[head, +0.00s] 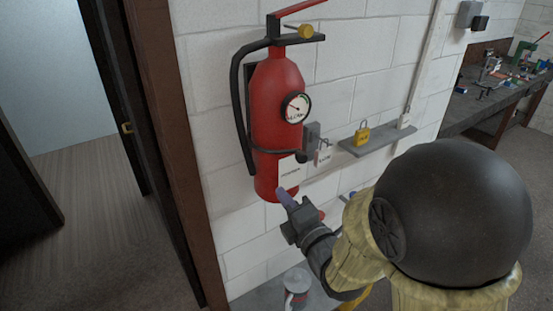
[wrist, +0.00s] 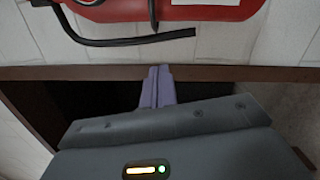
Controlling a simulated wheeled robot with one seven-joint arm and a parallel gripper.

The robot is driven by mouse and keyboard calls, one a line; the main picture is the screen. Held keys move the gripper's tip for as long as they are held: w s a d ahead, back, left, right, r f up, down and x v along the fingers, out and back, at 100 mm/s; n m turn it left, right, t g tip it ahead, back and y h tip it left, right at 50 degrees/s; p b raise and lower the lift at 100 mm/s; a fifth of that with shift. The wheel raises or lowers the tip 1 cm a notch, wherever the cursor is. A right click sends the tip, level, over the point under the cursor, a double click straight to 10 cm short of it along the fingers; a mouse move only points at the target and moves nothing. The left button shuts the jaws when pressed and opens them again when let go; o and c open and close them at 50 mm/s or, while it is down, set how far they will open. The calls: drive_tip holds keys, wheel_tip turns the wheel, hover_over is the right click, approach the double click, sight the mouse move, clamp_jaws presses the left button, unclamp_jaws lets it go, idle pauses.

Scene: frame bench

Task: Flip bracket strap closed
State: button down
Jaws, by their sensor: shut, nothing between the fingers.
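The red fire extinguisher (head: 275,95) hangs upright on the white block wall. A thin dark bracket strap (head: 272,151) runs across the front of its lower body towards a grey block (head: 312,138) at its right side. Whether the strap's end is fastened cannot be told. In the wrist view the extinguisher (wrist: 215,10) fills the top edge, with a thin dark band (wrist: 153,12) across it. My gripper (head: 284,196) is just in front of the extinguisher's lower end, below the strap. In the wrist view its lavender fingers (wrist: 157,76) are together and empty.
The black hose (head: 238,110) hangs at the extinguisher's left; its end shows in the wrist view (wrist: 180,36). A small grey shelf (head: 378,140) with a yellow padlock (head: 362,134) juts out at right. A lower shelf (head: 262,296) holds a mug (head: 297,286). A doorway is left.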

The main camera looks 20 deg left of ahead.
drive_tip(key=shift+a, duration=0.15)
drive_tip(key=w+a+r+p, duration=0.1)
drive_tip(key=w+a+p, duration=0.3)
drive_tip(key=w+p, duration=0.5)
drive_tip(key=shift+w+a+r, duration=0.15)
drive_tip(key=shift+w+a, duration=0.25)
drive_tip(key=shift+w, duration=0.3)
drive_tip(key=shift+d, duration=0.1)
drive_tip(key=w+b, duration=0.1)
drive_tip(key=b, duration=0.1)
drive_tip(key=w+d+b, duration=0.1)
drive_tip(key=w+b, duration=0.1)
drive_tip(key=b, duration=0.1)
drive_tip(key=shift+d, duration=0.3)
drive_tip(key=shift+d+r, duration=0.1)
drive_tip(key=shift+r, duration=0.05)
